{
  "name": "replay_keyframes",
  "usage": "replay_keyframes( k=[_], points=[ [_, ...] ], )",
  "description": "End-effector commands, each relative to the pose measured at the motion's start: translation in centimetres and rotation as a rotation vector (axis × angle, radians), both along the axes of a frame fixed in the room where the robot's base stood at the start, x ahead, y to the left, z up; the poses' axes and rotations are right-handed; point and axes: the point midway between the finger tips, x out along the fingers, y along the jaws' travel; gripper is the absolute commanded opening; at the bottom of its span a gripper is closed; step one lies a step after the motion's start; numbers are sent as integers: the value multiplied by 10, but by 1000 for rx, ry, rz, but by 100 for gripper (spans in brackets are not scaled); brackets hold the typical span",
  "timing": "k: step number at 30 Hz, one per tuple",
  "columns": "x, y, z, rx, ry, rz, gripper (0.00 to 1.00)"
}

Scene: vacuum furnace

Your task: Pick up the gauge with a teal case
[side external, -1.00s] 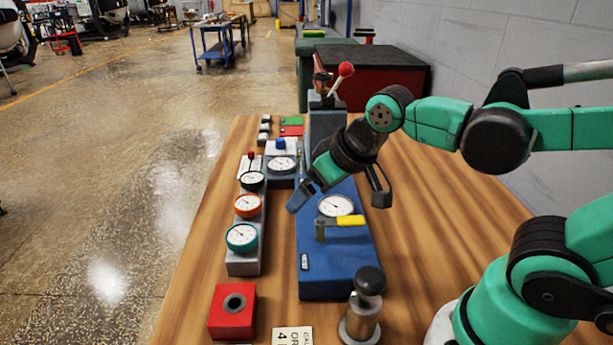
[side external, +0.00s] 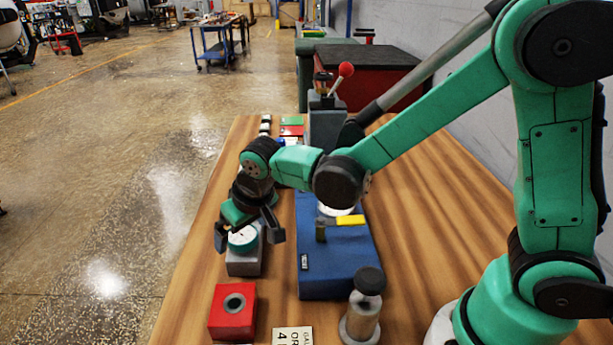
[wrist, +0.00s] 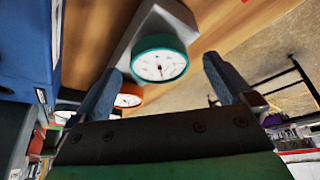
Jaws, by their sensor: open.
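My gripper (side external: 247,237) is open, with a finger on either side of the teal gauge in the side view. In the wrist view the gauge (wrist: 160,60) lies ahead of the open fingers (wrist: 163,82), roughly between them, with no contact visible. In the wrist view an orange-cased gauge (wrist: 128,100) is partly hidden behind the left finger; my arm hides it in the side view.
A blue block (side external: 336,265) with a yellow-handled valve (side external: 349,220) stands to the right. A red block (side external: 232,312) lies in front of the grey stand, and a black-knobbed metal post (side external: 362,308) stands near right. Bare wooden table (side external: 420,215) lies farther right.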

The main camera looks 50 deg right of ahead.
Motion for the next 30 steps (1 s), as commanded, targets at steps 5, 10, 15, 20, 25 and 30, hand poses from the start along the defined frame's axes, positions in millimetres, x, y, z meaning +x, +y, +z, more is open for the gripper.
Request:
replay_keyframes(
  k=[5,10,15,20,25,30],
  points=[
    [5,0,-13,0,0,0,100],
    [6,0,-16,0,0,0,100],
    [6,0,-16,0,0,0,100],
    [6,0,-16,0,0,0,55],
    [6,0,-15,0,-1,0,12],
    [6,0,-15,0,-1,0,12]
  ],
)
